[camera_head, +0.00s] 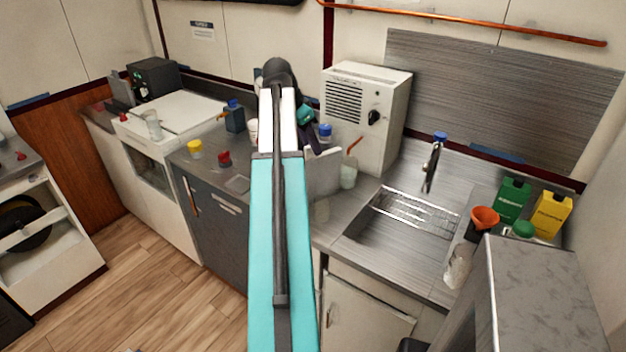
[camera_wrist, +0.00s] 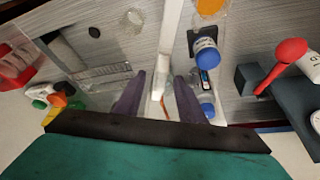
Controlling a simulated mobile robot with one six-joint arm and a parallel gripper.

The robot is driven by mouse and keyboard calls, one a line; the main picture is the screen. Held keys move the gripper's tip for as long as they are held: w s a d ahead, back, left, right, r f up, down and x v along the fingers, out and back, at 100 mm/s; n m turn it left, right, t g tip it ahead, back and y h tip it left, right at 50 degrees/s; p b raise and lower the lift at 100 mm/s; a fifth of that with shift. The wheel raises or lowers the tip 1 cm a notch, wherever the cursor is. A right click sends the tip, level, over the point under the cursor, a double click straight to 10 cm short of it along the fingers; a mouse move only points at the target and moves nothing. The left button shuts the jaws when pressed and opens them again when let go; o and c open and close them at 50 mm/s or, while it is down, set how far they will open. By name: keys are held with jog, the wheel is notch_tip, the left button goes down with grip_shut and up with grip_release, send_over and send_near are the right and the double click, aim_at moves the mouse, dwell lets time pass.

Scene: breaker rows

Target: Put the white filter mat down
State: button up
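The white filter mat (camera_head: 322,174) shows in the head view as a pale upright plate at the counter, left of the white vented unit. In the wrist view the mat (camera_wrist: 170,42) is a narrow white strip, seen nearly edge-on, with its near end between my fingers. My gripper (camera_wrist: 160,76) has its dark fingers apart, with a visible gap on each side of the strip. In the head view my gripper (camera_head: 315,145) is just above the plate and partly hidden by my arm. The mat's contact with the counter is hard to make out.
A beaker with a red-handled stick (camera_head: 349,174) stands close right of the mat. A blue-capped bottle (camera_head: 325,135) is behind it. The vented unit (camera_head: 362,115) and sink (camera_head: 400,225) lie to the right. Yellow (camera_head: 194,149) and red (camera_head: 224,158) items are left.

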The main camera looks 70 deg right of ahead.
jog(key=shift+c, duration=0.4)
grip_shut()
jog(key=shift+r, duration=0.2)
notch_tip(320, 180, up, 18)
jog(key=b, duration=0.3)
jog(key=shift+f, duration=0.2)
dwell(0.6)
